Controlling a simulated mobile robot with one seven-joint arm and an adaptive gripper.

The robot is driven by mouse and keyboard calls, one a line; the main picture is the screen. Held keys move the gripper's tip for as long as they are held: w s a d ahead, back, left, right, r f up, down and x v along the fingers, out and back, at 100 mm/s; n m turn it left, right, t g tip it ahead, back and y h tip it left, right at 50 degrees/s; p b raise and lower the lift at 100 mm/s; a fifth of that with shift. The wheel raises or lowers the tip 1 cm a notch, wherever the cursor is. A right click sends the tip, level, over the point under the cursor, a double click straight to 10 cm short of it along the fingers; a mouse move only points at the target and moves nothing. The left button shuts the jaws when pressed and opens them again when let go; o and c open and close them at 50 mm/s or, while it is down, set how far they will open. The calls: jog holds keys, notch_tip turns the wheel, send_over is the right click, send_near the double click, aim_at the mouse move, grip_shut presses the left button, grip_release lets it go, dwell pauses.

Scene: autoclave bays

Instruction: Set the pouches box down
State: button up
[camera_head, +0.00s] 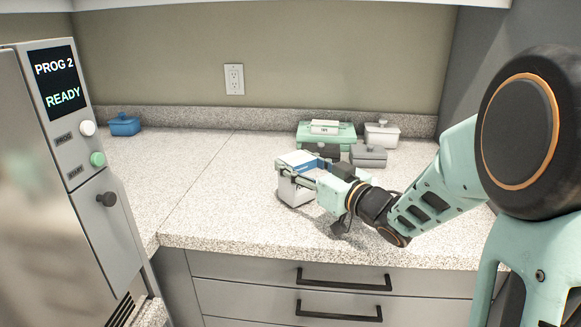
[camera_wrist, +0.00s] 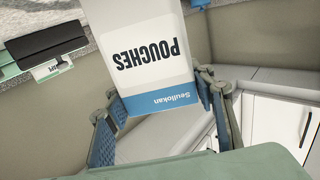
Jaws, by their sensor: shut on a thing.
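The pouches box (camera_head: 296,190) is a white box with a blue band, on or just above the speckled counter (camera_head: 215,200) near its middle; I cannot tell whether it touches. My gripper (camera_head: 308,178) reaches it from the right and is shut on it. In the wrist view the pouches box (camera_wrist: 150,60) shows its label upside down, between the two finger pads of my gripper (camera_wrist: 165,118). The box's lower edge is partly hidden by my gripper in the head view.
Behind the box stand a green case (camera_head: 326,133) with a small label, a grey lidded container (camera_head: 368,155) and a white one (camera_head: 382,133). A blue container (camera_head: 124,124) sits at the back left. An autoclave (camera_head: 75,170) reading READY stands at left. The counter left of the box is clear.

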jog(key=shift+f, duration=0.1)
jog(key=shift+f, duration=0.1)
jog(key=shift+s+f+b, duration=0.25)
jog(key=shift+f+b, duration=0.3)
jog(key=shift+f, duration=0.05)
jog(key=o, duration=1.4)
jog(key=shift+f, duration=0.25)
jog(key=shift+o, duration=0.2)
jog(key=shift+r, duration=0.3)
jog(key=v, duration=0.4)
jog(key=p+v, duration=0.1)
jog(key=v, duration=0.3)
jog(key=r+p+v, duration=0.1)
jog(key=v, duration=0.2)
jog(key=shift+s+d+r, duration=0.1)
jog(key=shift+s+d, duration=0.1)
jog(key=shift+d, duration=0.15)
